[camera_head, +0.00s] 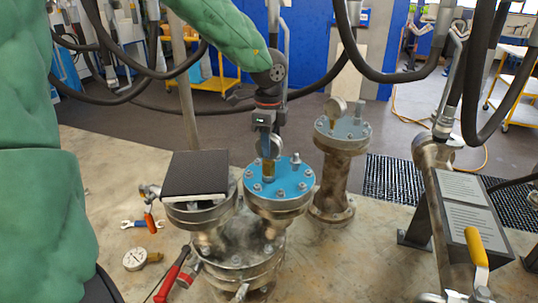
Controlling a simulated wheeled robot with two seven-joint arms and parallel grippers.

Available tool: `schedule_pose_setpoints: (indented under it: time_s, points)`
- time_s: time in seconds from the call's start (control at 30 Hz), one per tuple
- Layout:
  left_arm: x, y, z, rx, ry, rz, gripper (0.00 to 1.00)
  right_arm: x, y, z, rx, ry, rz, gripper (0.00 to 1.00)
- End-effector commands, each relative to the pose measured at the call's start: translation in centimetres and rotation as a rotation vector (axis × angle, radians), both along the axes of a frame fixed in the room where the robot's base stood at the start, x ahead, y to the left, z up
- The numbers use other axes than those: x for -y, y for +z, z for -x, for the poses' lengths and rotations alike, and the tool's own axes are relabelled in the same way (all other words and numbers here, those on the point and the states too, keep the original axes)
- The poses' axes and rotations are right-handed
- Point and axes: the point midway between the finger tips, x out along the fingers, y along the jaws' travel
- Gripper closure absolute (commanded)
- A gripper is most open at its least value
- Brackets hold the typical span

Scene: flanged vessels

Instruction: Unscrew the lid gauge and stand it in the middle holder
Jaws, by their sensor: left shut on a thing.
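The lid gauge (275,147) stands upright over the blue flanged lid (290,187), its brass stem (268,170) at the lid's left part. My left gripper (268,137) points down from above and is shut on the gauge, hiding part of its dial. I cannot tell whether the stem is still threaded into the lid. I cannot make out a middle holder. A dark flat-topped block (196,174) sits on the flange left of the blue lid. My right gripper is not in view.
A second gauge (135,259) lies on the table beside a red-handled tool (172,275) and a blue wrench (142,224). A rear vessel (337,165) carries another gauge (336,108). A pipe with a yellow-handled valve (476,247) stands at right. Dark hoses hang overhead.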

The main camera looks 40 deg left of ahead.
Motion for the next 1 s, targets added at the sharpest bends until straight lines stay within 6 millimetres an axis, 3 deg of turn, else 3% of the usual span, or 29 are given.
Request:
schedule_pose_setpoints:
  time_s: [0.3,0.33,0.43,0.47,0.77,1.0]
  points:
    - [0.0,0.0,0.0,0.001,0.106,0.000,1.00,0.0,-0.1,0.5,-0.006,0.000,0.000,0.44]
    - [0.0,0.0,0.0,0.001,0.106,0.000,0.71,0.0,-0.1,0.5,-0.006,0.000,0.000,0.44]
    - [0.0,0.0,0.0,0.001,0.105,0.000,0.51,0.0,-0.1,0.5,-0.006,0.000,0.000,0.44]
    - [0.0,0.0,0.0,0.001,0.105,0.000,0.49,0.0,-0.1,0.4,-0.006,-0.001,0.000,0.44]
    - [0.0,0.2,0.0,0.000,0.104,0.000,0.49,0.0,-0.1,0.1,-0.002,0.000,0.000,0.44]
    - [0.0,2.8,-0.1,0.004,0.105,0.001,0.49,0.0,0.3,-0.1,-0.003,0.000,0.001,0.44]
